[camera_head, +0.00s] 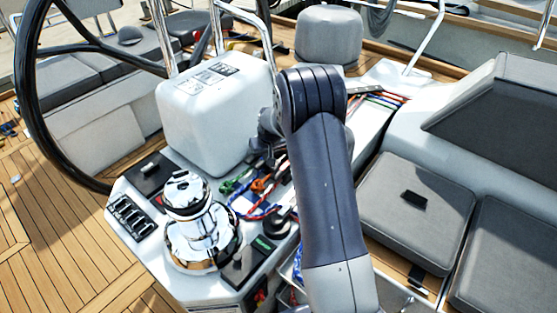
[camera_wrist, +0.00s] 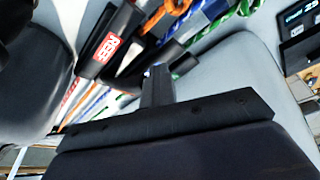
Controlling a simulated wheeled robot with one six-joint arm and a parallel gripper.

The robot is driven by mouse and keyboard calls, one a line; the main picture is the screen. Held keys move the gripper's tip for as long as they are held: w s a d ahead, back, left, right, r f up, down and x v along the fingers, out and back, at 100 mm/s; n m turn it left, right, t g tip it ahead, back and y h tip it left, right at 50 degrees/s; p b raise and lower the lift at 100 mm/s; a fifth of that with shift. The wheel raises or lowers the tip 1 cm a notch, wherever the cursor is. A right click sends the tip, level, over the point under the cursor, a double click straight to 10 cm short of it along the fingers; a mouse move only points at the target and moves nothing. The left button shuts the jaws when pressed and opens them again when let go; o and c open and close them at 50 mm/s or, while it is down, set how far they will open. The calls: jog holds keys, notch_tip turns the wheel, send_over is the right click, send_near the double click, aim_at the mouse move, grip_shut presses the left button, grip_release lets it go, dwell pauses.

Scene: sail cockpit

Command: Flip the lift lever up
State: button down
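Black clutch levers lie close beyond my gripper in the wrist view; one lever (camera_wrist: 109,42) carries a red and white label that seems to read "REEF". A second black lever (camera_wrist: 178,57) lies just to its right, close to my gripper's tip. I cannot read a "lift" label on any lever. My gripper (camera_wrist: 156,80) shows as one narrow dark post in front of a wide bar, its fingers together and nothing visible between them. I cannot tell whether it touches a lever. In the head view my arm covers much of the lever bank, and my gripper (camera_head: 266,150) is partly hidden.
A chrome winch (camera_head: 198,232) stands at the near end of the white console, beside coloured ropes (camera_head: 255,205). A grey-white covered box (camera_head: 212,115) rises behind. A black steering wheel (camera_head: 30,100) is at left. Grey cushions (camera_head: 415,205) lie at right.

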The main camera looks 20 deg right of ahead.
jog(key=shift+d+f, duration=0.2)
jog(key=shift+d, duration=0.25)
jog(key=shift+w+d+r, duration=0.4)
jog(key=shift+d+r, duration=0.15)
jog(key=shift+d, duration=0.1)
jog(key=shift+w+d+r+p, duration=0.1)
jog(key=shift+w+r+p, duration=0.15)
jog(key=shift+r, duration=0.2)
jog(key=shift+w+d+r+p, duration=0.1)
jog(key=shift+r+p, duration=0.25)
jog(key=shift+r, duration=0.2)
jog(key=shift+w+d+r+p, duration=0.3)
jog(key=shift+w+d+r, duration=0.1)
jog(key=shift+r, duration=0.15)
jog(key=shift+w+d+r, duration=0.1)
jog(key=shift+r, duration=0.05)
